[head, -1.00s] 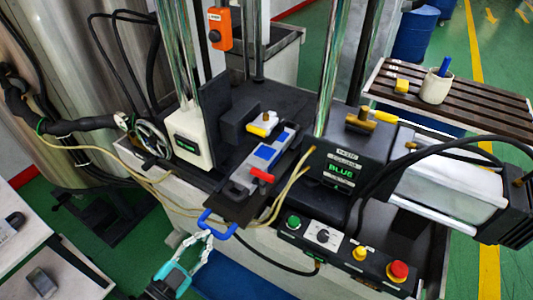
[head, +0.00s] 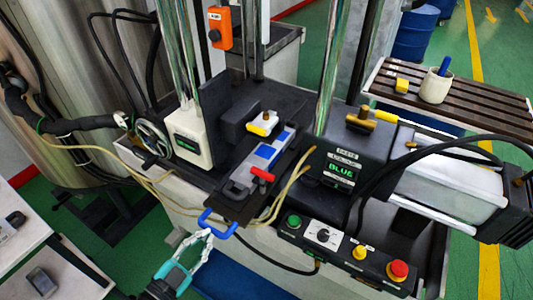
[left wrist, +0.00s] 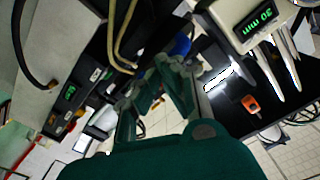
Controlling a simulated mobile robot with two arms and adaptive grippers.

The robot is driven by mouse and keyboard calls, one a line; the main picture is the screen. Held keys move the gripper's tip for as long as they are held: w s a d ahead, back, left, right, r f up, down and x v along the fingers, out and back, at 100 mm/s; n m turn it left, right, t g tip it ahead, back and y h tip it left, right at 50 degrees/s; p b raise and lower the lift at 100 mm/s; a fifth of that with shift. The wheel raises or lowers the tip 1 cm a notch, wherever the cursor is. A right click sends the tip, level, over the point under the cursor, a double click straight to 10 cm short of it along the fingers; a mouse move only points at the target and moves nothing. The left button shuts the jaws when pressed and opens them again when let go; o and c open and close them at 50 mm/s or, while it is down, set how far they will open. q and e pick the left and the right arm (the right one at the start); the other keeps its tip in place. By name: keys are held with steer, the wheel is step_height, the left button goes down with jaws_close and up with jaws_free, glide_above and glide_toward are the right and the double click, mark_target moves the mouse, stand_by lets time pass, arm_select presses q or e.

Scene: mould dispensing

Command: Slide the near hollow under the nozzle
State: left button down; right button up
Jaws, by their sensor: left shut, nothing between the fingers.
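The grey mould slide (head: 238,190) lies on the dark machine bed, slanting away from me. Blue fill (head: 266,152) shows in its farther part; its near part looks grey, with a red tab (head: 262,173) beside it. A white and yellow piece with a brass top (head: 263,123) stands at its far end; I cannot tell whether this is the nozzle. A blue loop handle (head: 218,223) is at the near end. My left gripper (head: 207,235) is shut and empty, its tips just at the handle's near side; contact is unclear. The left wrist view shows its fingers (left wrist: 168,72) close to the blue handle (left wrist: 181,45).
A black box reading BLUE (head: 340,172) stands right of the slide. A control panel (head: 345,245) with coloured buttons is in front of it. A cream display unit (head: 190,140) stands on the left. Loose yellow hoses (head: 281,195) run beside the slide.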

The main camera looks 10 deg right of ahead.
mark_target(223, 216)
stand_by(0.3)
arm_select(q)
steer(key=shift+x, duration=1.35)
steer(key=x, duration=0.4)
steer(key=shift+w+d, duration=0.2)
steer(key=shift+w, duration=0.1)
steer(key=shift+w+d, duration=0.3)
steer(key=shift+w, duration=0.05)
stand_by(0.5)
steer(key=shift+s+a, duration=0.1)
steer(key=p+v, duration=0.1)
steer(key=v, duration=0.3)
steer(key=shift+p+v, duration=0.3)
steer(key=shift+v, duration=1.1)
